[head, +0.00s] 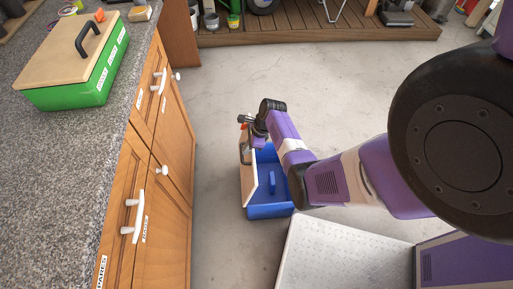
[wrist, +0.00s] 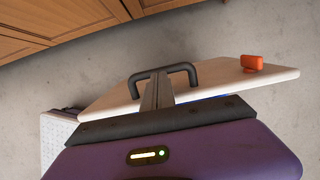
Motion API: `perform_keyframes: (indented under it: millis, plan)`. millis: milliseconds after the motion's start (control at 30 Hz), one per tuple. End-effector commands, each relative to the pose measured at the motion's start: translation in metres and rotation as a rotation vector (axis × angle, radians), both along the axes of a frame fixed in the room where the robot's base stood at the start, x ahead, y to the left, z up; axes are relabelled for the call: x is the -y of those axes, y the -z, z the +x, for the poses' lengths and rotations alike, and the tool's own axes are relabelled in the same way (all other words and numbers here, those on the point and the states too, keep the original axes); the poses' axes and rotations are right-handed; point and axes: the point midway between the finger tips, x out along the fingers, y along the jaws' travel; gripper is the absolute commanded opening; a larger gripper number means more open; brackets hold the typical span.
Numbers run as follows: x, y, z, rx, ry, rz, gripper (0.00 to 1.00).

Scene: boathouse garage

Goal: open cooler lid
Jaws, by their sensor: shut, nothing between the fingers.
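The blue cooler (head: 270,208) stands on the floor near the cabinets. Its pale lid (head: 249,184) stands steeply raised along the cooler's left side, with the blue inside of the box showing. The lid also shows in the wrist view (wrist: 230,78), with a black loop handle (wrist: 184,68) and an orange piece (wrist: 252,63). My gripper (wrist: 157,76) is shut and empty, its fingertips at the handle loop. I cannot tell whether they touch it. In the head view my gripper (head: 247,122) is beside the lid's top end, partly hidden by the wrist.
Wooden cabinets (head: 158,180) with white handles run along the left, under a speckled counter (head: 60,190). A green box (head: 65,97) with a wooden lid sits on it. A wooden deck (head: 310,30) lies at the back. The floor between is clear.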

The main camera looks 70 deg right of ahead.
Motion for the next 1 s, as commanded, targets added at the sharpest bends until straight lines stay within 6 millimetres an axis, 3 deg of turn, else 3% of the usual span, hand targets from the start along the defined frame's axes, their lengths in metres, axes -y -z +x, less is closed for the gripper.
perform_keyframes:
  millis: [33, 200, 667, 1000]
  plan:
    - [-0.001, -0.002, 0.010, -0.014, -0.006, -0.006, 0.00]
    - [-0.002, -0.001, 0.021, -0.038, -0.002, -0.018, 0.00]
    - [-0.002, -0.002, 0.020, -0.040, 0.000, -0.018, 0.00]
    - [0.002, -0.032, 0.014, -0.038, -0.002, -0.018, 0.00]
